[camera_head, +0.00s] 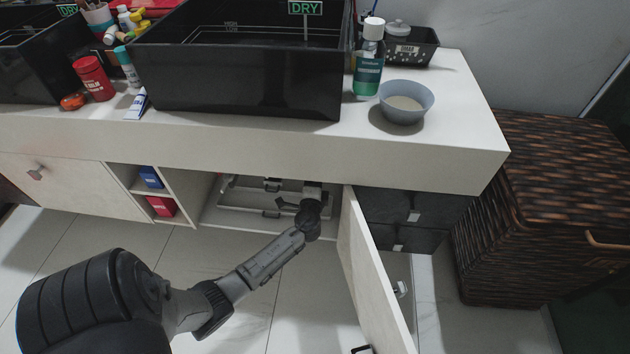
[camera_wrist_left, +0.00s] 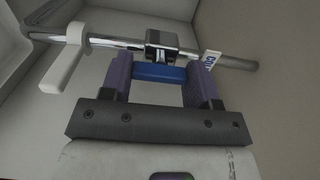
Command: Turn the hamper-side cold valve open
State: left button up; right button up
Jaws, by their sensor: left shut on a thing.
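My left gripper (camera_wrist_left: 160,88) is at a chrome pipe (camera_wrist_left: 110,42) in the left wrist view. Its two purple-grey fingers are shut on a blue valve handle (camera_wrist_left: 160,74), which lies crosswise between them. The handle sits just in front of a dark valve body (camera_wrist_left: 162,40) on the pipe. A white tag with blue lettering (camera_wrist_left: 210,62) hangs beside the right finger. In the head view my left gripper (camera_head: 312,190) reaches into the open cabinet under the counter; the counter's edge and shade hide the valve's details. My right gripper is not in view.
The open cabinet door (camera_head: 365,270) stands just right of my left arm. A woven hamper (camera_head: 535,200) is farther right. A black sink (camera_head: 240,80), green bottle (camera_head: 368,62) and grey bowl (camera_head: 405,100) stand on the counter (camera_head: 455,125).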

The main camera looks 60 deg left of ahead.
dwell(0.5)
pick_arm(q)
jog(key=o, duration=0.9)
jog(key=shift+s+d+r+p, duration=0.1)
jog(key=shift+s+d+p, duration=0.2)
jog(key=shift+d, duration=0.15)
jog(key=shift+p+v, duration=1.95)
jog(key=shift+v, duration=4.5)
jog(key=shift+s+a, duration=0.1)
